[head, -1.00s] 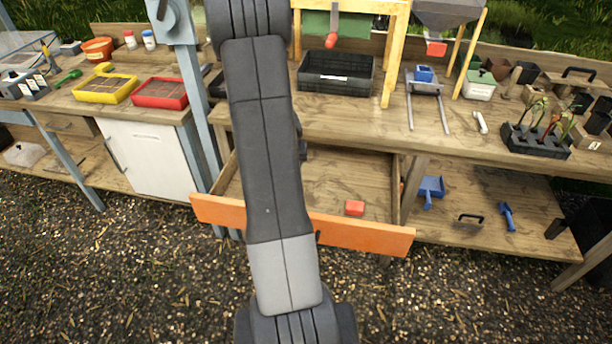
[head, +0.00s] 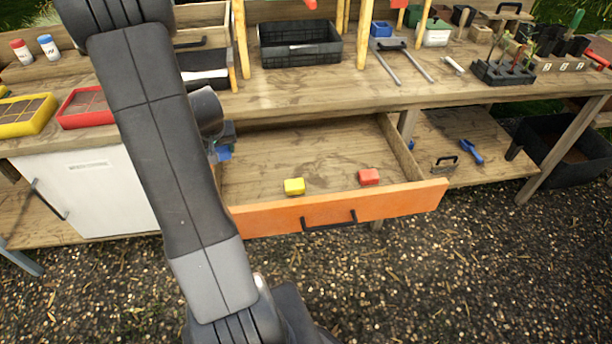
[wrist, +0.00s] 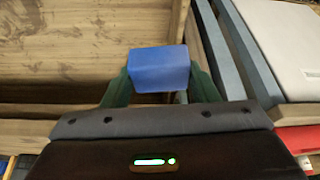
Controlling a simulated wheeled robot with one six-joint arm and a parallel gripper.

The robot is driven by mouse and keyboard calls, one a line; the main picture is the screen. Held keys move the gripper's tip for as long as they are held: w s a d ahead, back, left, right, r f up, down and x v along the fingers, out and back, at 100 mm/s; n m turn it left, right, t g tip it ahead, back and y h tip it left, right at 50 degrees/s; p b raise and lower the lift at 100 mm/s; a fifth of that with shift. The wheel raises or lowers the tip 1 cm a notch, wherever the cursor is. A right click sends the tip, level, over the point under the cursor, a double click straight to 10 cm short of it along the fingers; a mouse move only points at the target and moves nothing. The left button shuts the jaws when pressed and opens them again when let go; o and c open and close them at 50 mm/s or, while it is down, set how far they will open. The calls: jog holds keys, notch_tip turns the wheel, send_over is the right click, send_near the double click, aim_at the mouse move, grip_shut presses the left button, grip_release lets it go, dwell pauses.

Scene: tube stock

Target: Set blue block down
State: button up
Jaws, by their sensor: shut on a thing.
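My gripper (wrist: 158,84) is shut on the blue block (wrist: 160,68), which sits between its greenish fingers in the wrist view. In the head view the blue block (head: 223,153) shows only partly beside my dark arm, near the left side of the open drawer. The drawer (head: 330,212) has an orange front and a bare wooden floor. In the wrist view the block appears over or close to the drawer's side; I cannot tell whether it touches anything.
A yellow block (head: 294,186) and a red block (head: 369,176) lie in the drawer near its front. The drawer's middle is clear. A white cabinet (head: 95,190) stands to the left. A black crate (head: 300,43) sits on the bench above.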

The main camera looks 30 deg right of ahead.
jog(key=m+b, duration=0.2)
jog(key=b, duration=0.4)
send_over(253, 186)
jog(key=s, duration=0.1)
notch_tip(253, 186, down, 4)
jog(key=r, duration=0.1)
jog(key=f, duration=0.4)
jog(key=f+b, duration=0.1)
jog(key=f, duration=0.5)
jog(key=shift+s+a+f, duration=0.15)
jog(key=shift+s+a, duration=0.05)
jog(key=shift+a, duration=0.05)
jog(key=shift+f+b, duration=0.1)
jog(key=shift+b, duration=0.2)
jog(key=shift+f, duration=0.15)
jog(key=o, duration=1)
